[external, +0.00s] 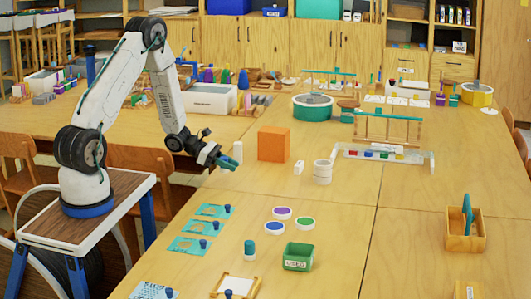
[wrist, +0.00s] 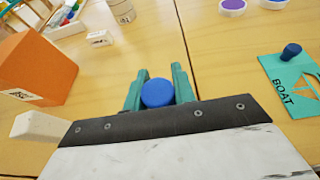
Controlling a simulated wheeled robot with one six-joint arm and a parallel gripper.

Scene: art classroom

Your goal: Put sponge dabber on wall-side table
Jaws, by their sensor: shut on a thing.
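My gripper (external: 222,161) is above the large wooden table, left of the orange block (external: 273,144). In the wrist view my gripper (wrist: 157,92) has its teal fingers closed around a round blue-topped object (wrist: 158,93). This looks like the sponge dabber; its lower part is hidden. Wooden table surface (external: 335,220) stretches under and in front of my gripper. Another tabletop (external: 95,118) with craft items lies at the back left, toward the cabinets. I cannot tell for sure which is the wall-side table.
A white block (external: 238,152) stands close to my gripper. White rings (external: 322,171) and a rack (external: 382,155) are to the right. Teal stencils (external: 202,228) with blue knobs and a green bin (external: 298,256) lie nearer. A white box (external: 208,98) occupies the back-left tabletop.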

